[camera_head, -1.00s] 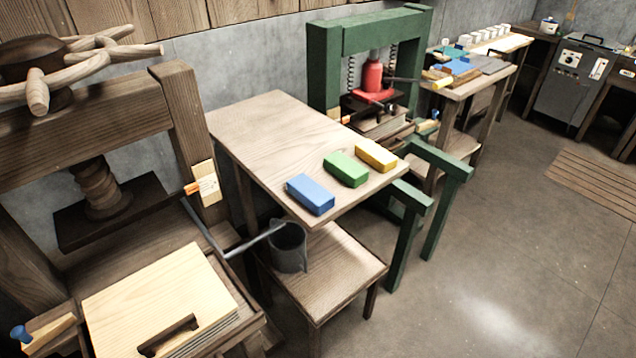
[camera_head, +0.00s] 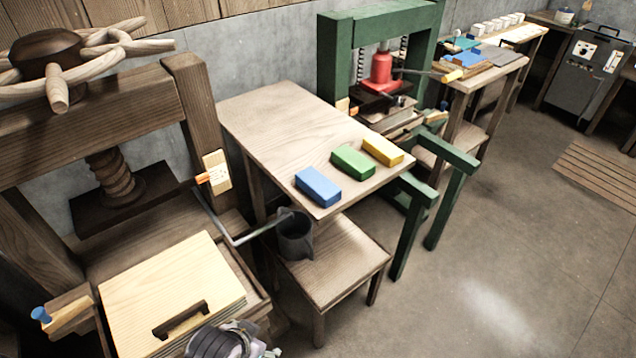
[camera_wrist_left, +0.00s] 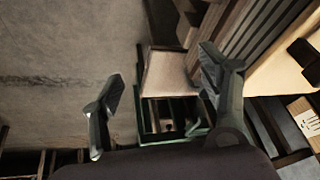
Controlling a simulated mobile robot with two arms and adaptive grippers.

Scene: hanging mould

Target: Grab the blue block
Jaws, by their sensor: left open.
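The blue block (camera_head: 318,187) lies on the wooden table (camera_head: 262,117), near its front edge, in the head view. A green block (camera_head: 353,161) and a yellow block (camera_head: 382,151) lie in a row to its right. Part of my left arm shows at the bottom edge of the head view, well below and left of the blue block; its fingers are not clear there. In the left wrist view my left gripper (camera_wrist_left: 160,98) is open, with nothing between its two fingers. The blue block does not show in the wrist view. My right gripper is not seen.
A wooden screw press with a pale board (camera_head: 165,290) stands at the left. A green press (camera_head: 327,60) stands behind. The floor at the right is open.

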